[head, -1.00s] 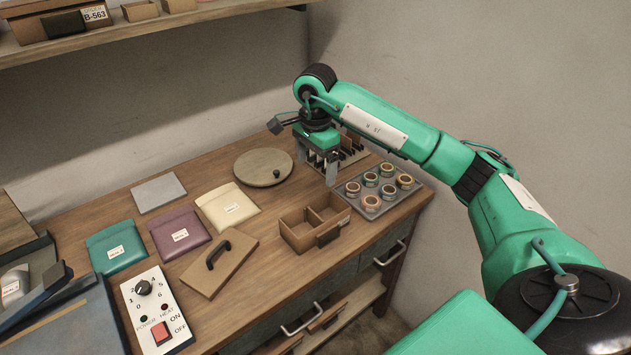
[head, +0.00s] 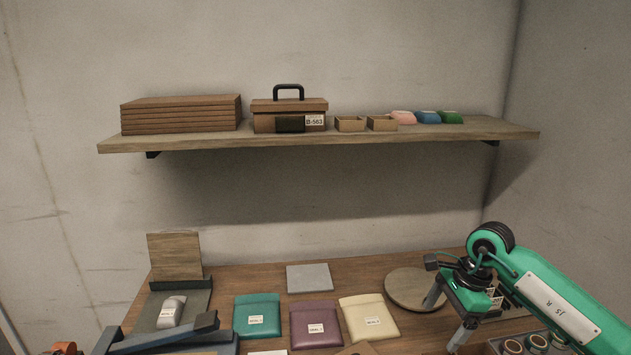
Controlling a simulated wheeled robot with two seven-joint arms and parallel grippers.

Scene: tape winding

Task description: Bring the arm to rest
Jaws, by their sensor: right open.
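My right arm (head: 545,300) is green and comes in from the lower right in the head view. My right gripper (head: 447,314) is open and points down, with its two fingers apart and nothing between them. It is over the right part of the wooden table (head: 330,279), in front of the round wooden disc (head: 408,288) and left of the tray with rolls of tape (head: 538,342). The tray is partly cut off by the bottom edge and partly covered by my arm.
Green (head: 257,308), purple (head: 316,311) and cream (head: 369,304) pouches lie on the table, with a grey plate (head: 309,278) behind. A grey-blue device (head: 170,340) stands at the left. A wall shelf (head: 319,135) above holds boxes. Space above the table is clear left of my arm.

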